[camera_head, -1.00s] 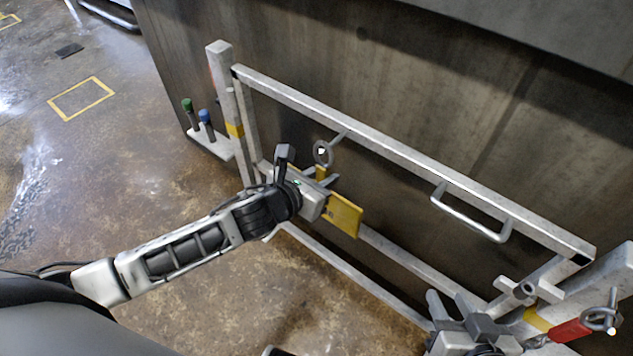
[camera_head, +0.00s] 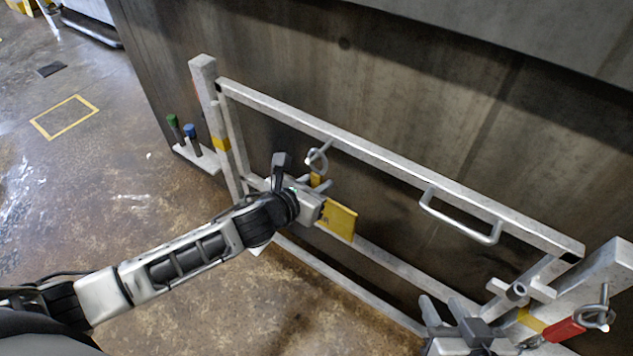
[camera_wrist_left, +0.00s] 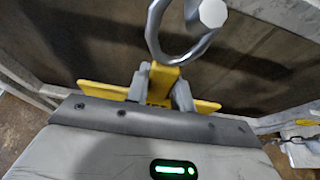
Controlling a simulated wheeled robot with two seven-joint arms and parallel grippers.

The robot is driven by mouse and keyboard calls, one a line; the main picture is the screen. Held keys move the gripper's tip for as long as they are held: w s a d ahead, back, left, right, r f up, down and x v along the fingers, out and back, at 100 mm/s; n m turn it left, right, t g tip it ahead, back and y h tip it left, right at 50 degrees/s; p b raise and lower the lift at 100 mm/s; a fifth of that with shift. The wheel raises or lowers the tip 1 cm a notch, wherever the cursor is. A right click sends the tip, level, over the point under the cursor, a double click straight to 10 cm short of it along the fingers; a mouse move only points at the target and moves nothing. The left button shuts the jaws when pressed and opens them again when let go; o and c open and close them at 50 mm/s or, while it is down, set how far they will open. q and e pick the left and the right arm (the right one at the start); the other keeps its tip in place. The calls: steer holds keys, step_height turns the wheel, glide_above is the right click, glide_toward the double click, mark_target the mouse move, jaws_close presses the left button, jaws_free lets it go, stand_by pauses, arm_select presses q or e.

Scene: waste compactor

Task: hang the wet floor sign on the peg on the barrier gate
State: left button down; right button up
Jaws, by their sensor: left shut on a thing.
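The yellow wet floor sign (camera_head: 339,220) hangs upright from my left gripper (camera_head: 319,186), which is shut on its upper part. A metal ring (camera_head: 317,159) tops the sign. The peg (camera_head: 329,144) sticks out from the top rail of the barrier gate (camera_head: 400,174). In the left wrist view, the peg's end (camera_wrist_left: 213,13) overlaps the right side of the ring (camera_wrist_left: 154,28), inside or in front of it; I cannot tell if it passes through. The sign shows yellow on both sides of the fingers (camera_wrist_left: 163,90). My right gripper (camera_head: 455,318) is at the bottom right, partly cut off.
A U-shaped handle (camera_head: 462,225) juts from the gate's top rail. A red piece with a ring (camera_head: 565,330) is at the right post. Green- and blue-topped sticks (camera_head: 182,133) stand by the left post. A dark wall (camera_head: 420,110) is behind; floor at left is open.

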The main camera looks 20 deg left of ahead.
arm_select(q)
steer(key=c, duration=1.1)
jaws_free()
steer(key=p+v, duration=0.1)
steer(key=v, duration=1.5)
steer(key=shift+p, duration=0.3)
